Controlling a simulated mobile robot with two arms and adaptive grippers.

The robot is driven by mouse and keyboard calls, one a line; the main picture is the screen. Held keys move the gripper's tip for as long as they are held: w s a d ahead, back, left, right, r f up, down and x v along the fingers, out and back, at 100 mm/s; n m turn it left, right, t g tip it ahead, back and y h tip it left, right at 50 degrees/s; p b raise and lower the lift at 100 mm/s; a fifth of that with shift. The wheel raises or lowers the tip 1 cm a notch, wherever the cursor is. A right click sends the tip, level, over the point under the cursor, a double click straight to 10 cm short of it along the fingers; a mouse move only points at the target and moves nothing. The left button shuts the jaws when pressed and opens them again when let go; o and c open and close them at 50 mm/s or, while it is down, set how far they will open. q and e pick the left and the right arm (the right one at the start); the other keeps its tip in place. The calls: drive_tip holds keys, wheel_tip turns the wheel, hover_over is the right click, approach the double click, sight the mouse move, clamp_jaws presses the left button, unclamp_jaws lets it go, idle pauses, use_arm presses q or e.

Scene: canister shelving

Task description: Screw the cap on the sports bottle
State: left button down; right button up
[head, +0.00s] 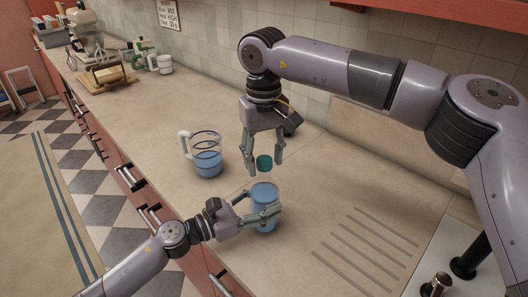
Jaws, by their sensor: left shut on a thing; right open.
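A clear jug (207,159) with blue liquid and a pale handle stands left of the bottle. Drain grooves (365,250) and a tap (437,284) are at the right. Canisters (164,64) and a wooden board (108,77) are far back. The counter's middle (150,120) is clear.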

clamp_jaws()
idle(0.4)
